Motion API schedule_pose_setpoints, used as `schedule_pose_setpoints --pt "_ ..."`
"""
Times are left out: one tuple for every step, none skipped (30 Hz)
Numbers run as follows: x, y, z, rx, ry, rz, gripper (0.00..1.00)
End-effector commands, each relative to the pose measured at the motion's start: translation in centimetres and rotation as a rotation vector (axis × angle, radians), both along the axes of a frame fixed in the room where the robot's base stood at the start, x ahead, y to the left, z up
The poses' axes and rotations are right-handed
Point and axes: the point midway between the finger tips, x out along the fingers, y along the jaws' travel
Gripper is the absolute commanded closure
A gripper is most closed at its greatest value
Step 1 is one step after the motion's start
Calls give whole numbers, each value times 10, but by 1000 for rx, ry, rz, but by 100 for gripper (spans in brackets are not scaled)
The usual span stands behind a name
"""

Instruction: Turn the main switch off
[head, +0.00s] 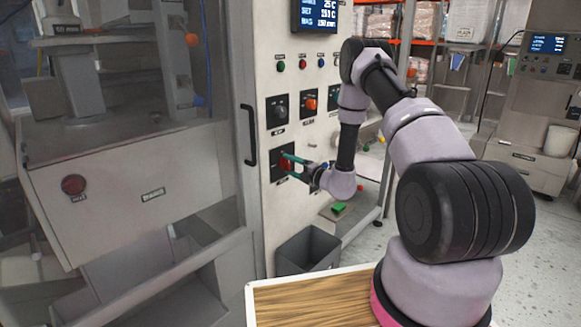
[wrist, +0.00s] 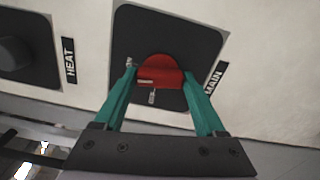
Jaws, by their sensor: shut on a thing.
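The main switch is a red rotary knob (wrist: 160,72) on a black square plate (wrist: 200,38), labelled MAIN in the wrist view. In the head view the red knob (head: 286,163) is on the lower part of the cabinet's front panel. My gripper (wrist: 158,80) has its two green fingers on either side of the knob and is shut on it. In the head view my gripper (head: 290,160) reaches the panel from the right. The fingers partly hide the knob's sides.
A door handle (head: 250,135) stands left. A grey bin (head: 308,250) is below. Open floor lies to the right.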

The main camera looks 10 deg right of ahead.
Motion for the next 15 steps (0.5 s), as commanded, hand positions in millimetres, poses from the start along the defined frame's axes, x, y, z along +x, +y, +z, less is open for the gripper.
schedule_pose_setpoints --pt "0 -1 0 -30 -21 -2 83" --pt "0 -1 0 -51 -36 -2 83" --pt "0 -1 0 -79 -57 -2 83" --pt "0 -1 0 -101 -73 -2 83" --pt "0 -1 0 -124 -89 -2 83" --pt "0 -1 0 -154 -111 -3 83" --pt "0 -1 0 -177 -128 -3 83" --pt "0 -1 0 -201 -145 -3 83" --pt "0 -1 0 -232 -167 -2 83" --pt "0 -1 -1 -256 -184 -2 83" --pt "0 -1 -1 -279 -201 -2 83" --pt "0 -1 -1 -310 -223 -2 83" --pt "0 -1 -1 -333 -240 -2 83" --pt "0 -1 -1 -355 -256 -2 83" --pt "0 -1 -1 -387 -279 -2 83"
